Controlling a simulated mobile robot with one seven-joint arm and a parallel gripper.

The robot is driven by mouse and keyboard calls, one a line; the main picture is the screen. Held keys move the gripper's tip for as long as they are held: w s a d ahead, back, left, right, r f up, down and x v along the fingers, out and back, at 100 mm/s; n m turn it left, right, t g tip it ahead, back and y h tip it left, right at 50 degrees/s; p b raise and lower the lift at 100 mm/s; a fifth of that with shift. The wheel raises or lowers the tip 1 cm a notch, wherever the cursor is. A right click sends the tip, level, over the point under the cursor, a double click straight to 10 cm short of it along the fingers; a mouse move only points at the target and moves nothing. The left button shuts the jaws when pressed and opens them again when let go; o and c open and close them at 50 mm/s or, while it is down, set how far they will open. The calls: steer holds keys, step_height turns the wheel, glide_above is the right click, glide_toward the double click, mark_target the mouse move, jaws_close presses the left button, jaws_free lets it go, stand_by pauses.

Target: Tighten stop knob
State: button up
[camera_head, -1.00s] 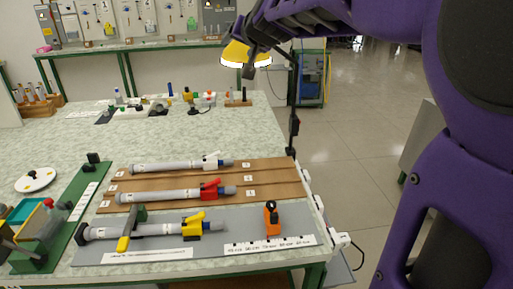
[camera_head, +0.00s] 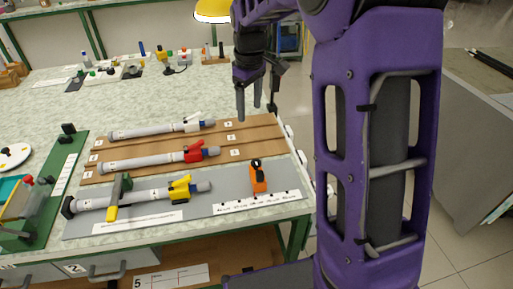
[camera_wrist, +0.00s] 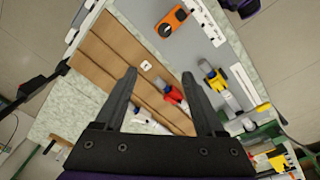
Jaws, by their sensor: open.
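The orange stop (camera_head: 258,180) stands on the right part of the grey board (camera_head: 228,193), with a black knob (camera_head: 256,163) on its top. In the wrist view the orange stop (camera_wrist: 173,21) lies ahead of my fingertips, near the top edge, with its dark knob (camera_wrist: 165,30) facing the camera. My gripper (camera_head: 250,112) is open and empty, pointing down above the back right of the brown rack, behind the stop and clear of it. In the wrist view both fingers of my gripper (camera_wrist: 159,75) are spread apart with nothing between the tips.
A grey rod with a yellow clamp (camera_head: 181,188) lies left of the stop. Rods with a red clamp (camera_head: 194,151) and a white clamp (camera_head: 192,123) lie on the brown rack (camera_head: 262,133). A green-based fixture (camera_head: 60,190) stands left. The middle of the table behind is clear.

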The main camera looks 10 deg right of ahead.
mark_target(256, 162)
steer(key=shift+n+g, duration=0.4)
steer(key=shift+g, duration=0.1)
steer(key=f, duration=0.6)
steer(key=d+f+b, duration=0.1)
steer(key=f, duration=0.5)
steer(key=s+f+b, duration=0.1)
steer(key=f, duration=0.5)
steer(key=shift+s+d+f, duration=0.1)
steer(key=shift+d+f, duration=0.1)
jaws_close()
